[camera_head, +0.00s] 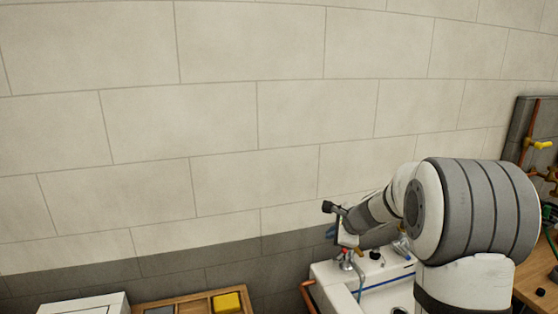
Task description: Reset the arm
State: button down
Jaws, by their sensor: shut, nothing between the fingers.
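My arm rises at the right of the head view and bends left and down. My gripper (333,231) is at its far end, small and partly hidden by my wrist. It is shut and holds nothing that I can see. It hangs in front of the tiled wall (215,110), above and near the left end of a white basin-like unit (328,275).
A red-and-blue fitting (347,262) stands on the white unit below my gripper. A wooden tray (190,300) with a yellow block (227,302) and a white box (85,305) are at the lower left. Copper pipes with a yellow valve (542,145) are at the far right.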

jog(key=s+a+r+n+g+b, duration=0.1)
jog(key=s+a+n, duration=0.1)
jog(key=s+n, duration=0.45)
jog(key=s+a+r+n+g+b, duration=0.1)
jog(key=s+a+r+n, duration=0.15)
jog(key=s, duration=0.75)
jog(key=s+d+f+n+g+h+b, duration=0.1)
jog(key=s+f+n+h, duration=0.1)
jog(key=s+n, duration=0.3)
jog(key=s+d+f+n+g+h+b, duration=0.1)
jog(key=s+n, duration=0.4)
jog(key=s, duration=0.9)
notch_tip(320, 180, down, 2)
jog(key=shift+s+d+h+b, duration=0.3)
jog(key=shift+d+h+b, duration=0.2)
